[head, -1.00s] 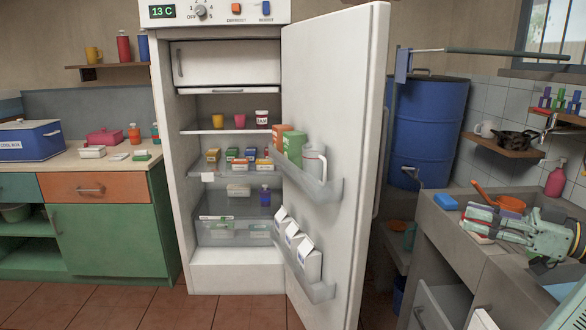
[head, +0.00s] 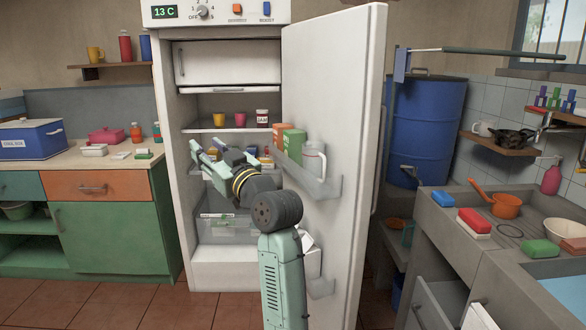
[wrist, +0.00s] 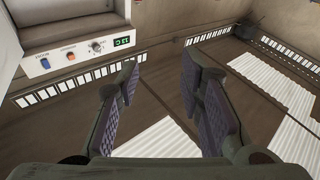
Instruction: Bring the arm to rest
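My gripper (head: 205,152) is raised in front of the open fridge (head: 170,170) in the head view, and my pale green arm rises from the bottom centre. Its fingers point up and to the left. In the wrist view, my gripper (wrist: 160,62) has its two padded fingers spread well apart, with nothing between them. The arm and gripper hide part of the fridge's middle and lower shelves.
The fridge door (head: 340,90) stands open right of my arm, with boxes and a jug (head: 314,160) in its rack. A sink counter (head: 445,225) with an orange pan (head: 507,206) is at right. A worktop (head: 70,163) is at left.

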